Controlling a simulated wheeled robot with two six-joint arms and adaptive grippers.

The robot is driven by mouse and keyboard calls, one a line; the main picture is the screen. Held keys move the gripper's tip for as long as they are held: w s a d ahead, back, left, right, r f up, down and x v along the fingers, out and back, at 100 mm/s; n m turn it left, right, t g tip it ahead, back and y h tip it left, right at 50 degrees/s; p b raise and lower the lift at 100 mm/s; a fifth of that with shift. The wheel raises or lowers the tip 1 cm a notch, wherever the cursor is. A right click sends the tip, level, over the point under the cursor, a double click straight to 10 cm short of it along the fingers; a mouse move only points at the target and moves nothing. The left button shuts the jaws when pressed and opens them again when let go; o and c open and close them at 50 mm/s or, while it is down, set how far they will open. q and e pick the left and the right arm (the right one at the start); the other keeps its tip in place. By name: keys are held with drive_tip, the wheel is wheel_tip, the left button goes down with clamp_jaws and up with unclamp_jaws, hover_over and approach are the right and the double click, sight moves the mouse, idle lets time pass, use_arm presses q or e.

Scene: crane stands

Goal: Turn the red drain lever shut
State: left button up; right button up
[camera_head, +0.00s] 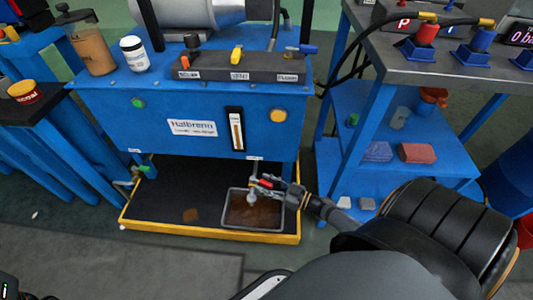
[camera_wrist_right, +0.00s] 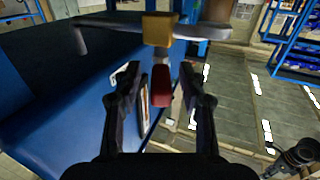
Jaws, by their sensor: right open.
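The red drain lever (camera_head: 265,183) sits on a small valve under the front of the blue machine (camera_head: 210,110), above a metal drip pan (camera_head: 253,227). My right gripper (camera_head: 272,186) reaches in from the right at the lever. In the right wrist view, the red lever (camera_wrist_right: 162,86) lies between the two spread fingers of the right gripper (camera_wrist_right: 158,82), with a gap on each side. The brass valve body (camera_wrist_right: 158,28) is just beyond the fingertips. My left gripper is not in view.
A yellow-edged black tray (camera_head: 210,232) lies beneath the machine around the drip pan. A blue cart (camera_head: 400,155) with cloths and small containers stands at the right, close to my right arm. A bottle (camera_head: 134,54) and a tan canister (camera_head: 94,50) stand on the machine's top.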

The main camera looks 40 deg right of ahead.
drive_tip(key=v, duration=0.7)
drive_tip(key=shift+s+d, duration=0.15)
drive_tip(key=shift+s, duration=0.1)
drive_tip(key=shift+c, duration=0.3)
